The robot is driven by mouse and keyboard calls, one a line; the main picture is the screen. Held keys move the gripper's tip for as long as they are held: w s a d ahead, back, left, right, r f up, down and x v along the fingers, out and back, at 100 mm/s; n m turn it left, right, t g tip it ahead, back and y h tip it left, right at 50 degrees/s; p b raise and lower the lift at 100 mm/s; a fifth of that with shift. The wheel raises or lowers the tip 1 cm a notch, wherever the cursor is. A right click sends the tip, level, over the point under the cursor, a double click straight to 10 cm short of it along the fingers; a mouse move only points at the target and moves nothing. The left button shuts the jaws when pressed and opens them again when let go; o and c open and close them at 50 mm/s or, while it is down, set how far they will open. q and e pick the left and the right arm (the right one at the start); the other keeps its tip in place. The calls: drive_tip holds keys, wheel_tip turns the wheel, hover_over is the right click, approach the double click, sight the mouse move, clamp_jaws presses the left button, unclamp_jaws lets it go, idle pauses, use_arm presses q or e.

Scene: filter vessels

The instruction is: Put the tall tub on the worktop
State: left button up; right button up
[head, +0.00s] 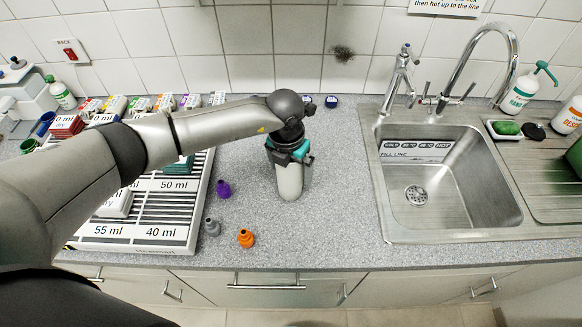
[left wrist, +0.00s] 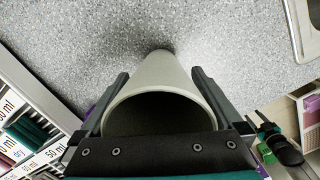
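The tall tub (head: 290,183) is a pale grey cylinder, upright over the worktop (head: 335,190) between the tray and the sink. My left gripper (head: 289,152) is around its upper part from above. In the left wrist view the tub (left wrist: 160,80) sits between the two fingers, its open rim toward the camera, and the fingers press along its sides. A dark shadow lies close around its far end; I cannot tell whether the base touches the worktop. A black and teal part (left wrist: 275,143) in the left wrist view looks like my right gripper; its fingers are unclear.
A purple vessel (head: 223,188), a grey one (head: 212,227) and an orange one (head: 246,238) stand left of the tub. The white slatted tray (head: 150,240) lies further left. The sink (head: 440,180) is at right. Worktop right of the tub is clear.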

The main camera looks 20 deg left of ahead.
use_arm(q)
wheel_tip(320, 180, up, 12)
drive_tip(key=s, duration=0.1)
drive_tip(key=shift+s+a+r, duration=0.15)
drive_tip(key=shift+s, duration=0.05)
idle(0.4)
